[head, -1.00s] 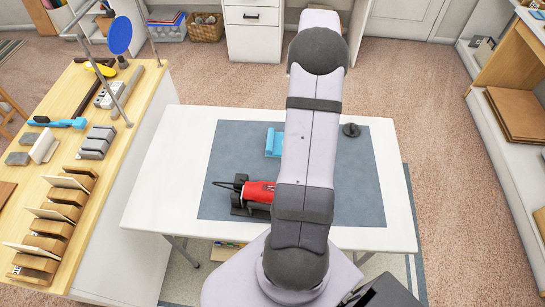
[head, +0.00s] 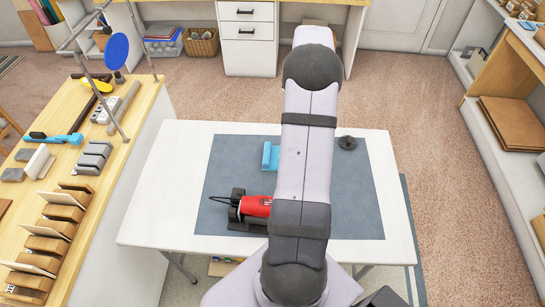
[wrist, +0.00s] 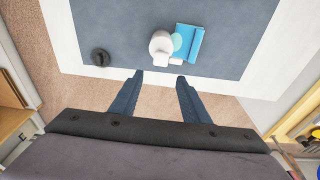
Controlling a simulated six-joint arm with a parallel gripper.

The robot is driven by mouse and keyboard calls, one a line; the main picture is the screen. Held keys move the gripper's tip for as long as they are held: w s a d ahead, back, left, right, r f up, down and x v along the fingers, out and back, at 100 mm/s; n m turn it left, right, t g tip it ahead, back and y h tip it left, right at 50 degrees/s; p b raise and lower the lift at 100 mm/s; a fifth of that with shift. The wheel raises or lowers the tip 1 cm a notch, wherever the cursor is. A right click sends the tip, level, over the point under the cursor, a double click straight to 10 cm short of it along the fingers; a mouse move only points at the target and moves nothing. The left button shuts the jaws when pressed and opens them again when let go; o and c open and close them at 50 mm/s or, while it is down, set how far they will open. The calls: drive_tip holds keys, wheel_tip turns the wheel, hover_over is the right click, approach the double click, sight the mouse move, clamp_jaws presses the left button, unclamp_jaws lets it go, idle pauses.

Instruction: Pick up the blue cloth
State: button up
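The blue cloth (head: 270,156) lies on the grey mat, left of my arm in the head view, and its right part is hidden behind the arm. In the wrist view the cloth (wrist: 190,43) is a bright blue folded piece beyond my fingertips, slightly right of centre. My gripper (wrist: 159,76) shows two dark blue fingers set apart with nothing between them. It is short of the cloth, near the table's edge in the wrist view. My gripper is hidden in the head view.
A white object (wrist: 159,42) with a pale green part sits against the cloth's left side. A dark round item (wrist: 100,57) is farther left. A red tool (head: 257,206) lies on the grey mat (head: 350,205). A wooden bench (head: 120,130) with blocks stands left.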

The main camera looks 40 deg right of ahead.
drive_tip(key=shift+n+t+h, duration=0.4)
drive_tip(key=shift+t+h, duration=0.5)
drive_tip(key=w+a+f+b, duration=0.1)
drive_tip(key=a+f+b, duration=0.2)
drive_tip(key=f+b, duration=0.3)
drive_tip(key=w+a+f+b, duration=0.2)
drive_tip(key=a+f+b, duration=0.2)
drive_tip(key=f+b, duration=0.2)
drive_tip(key=w+a+f+b, duration=0.2)
drive_tip(key=a+f+b, duration=0.1)
drive_tip(key=f+b, duration=0.2)
drive_tip(key=shift+w+a+f+b, duration=0.1)
drive_tip(key=shift+a+f+b, duration=0.3)
drive_tip(key=shift+f, duration=0.4)
drive_tip(key=shift+w+d+r+m, duration=0.1)
drive_tip(key=shift+w+m, duration=0.25)
drive_tip(key=shift+m, duration=0.05)
